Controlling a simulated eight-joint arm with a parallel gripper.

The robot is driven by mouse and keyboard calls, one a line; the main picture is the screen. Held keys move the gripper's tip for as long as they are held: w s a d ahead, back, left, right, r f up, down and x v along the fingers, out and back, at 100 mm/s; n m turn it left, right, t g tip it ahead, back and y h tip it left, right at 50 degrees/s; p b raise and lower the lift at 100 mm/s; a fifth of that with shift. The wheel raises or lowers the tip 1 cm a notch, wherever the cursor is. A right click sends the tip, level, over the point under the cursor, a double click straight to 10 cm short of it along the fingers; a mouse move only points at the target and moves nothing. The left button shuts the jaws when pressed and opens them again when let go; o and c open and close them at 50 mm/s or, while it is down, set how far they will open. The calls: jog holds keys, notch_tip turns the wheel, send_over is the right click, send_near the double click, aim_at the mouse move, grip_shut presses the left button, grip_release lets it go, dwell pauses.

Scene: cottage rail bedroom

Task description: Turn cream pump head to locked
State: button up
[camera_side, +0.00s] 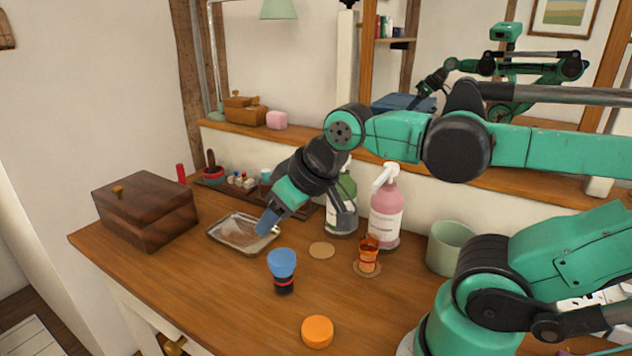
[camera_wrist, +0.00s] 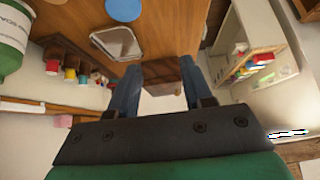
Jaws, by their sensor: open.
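A pink bottle (camera_side: 387,212) with a white pump head (camera_side: 385,176) stands upright at the back of the table, its spout pointing left. A green bottle (camera_side: 341,205) stands left of it, its top mostly hidden behind my arm; part of it also shows in the wrist view (camera_wrist: 10,40). I cannot tell which pump is the cream one, nor whether either head is locked. My gripper (camera_side: 268,222) is open and empty, left of both bottles and above the metal tray. In the wrist view my gripper (camera_wrist: 160,72) frames the wooden box, with nothing between its fingers.
The metal tray (camera_side: 238,242) and wooden box (camera_side: 146,222) are at left. A blue-topped jar (camera_side: 281,264), amber bottle (camera_side: 369,254), orange lid (camera_side: 317,331) and round coaster (camera_side: 321,250) are in front. A pale green cup (camera_side: 437,248) stands right of the pink bottle. A mirror is behind.

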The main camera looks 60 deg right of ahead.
notch_tip(320, 180, up, 12)
jog(key=m+g, duration=0.7)
jog(key=m, duration=1.1)
send_over(385, 173)
notch_tip(385, 173, down, 5)
jog(key=shift+r, duration=0.15)
jog(key=shift+f, duration=3.35)
grip_shut()
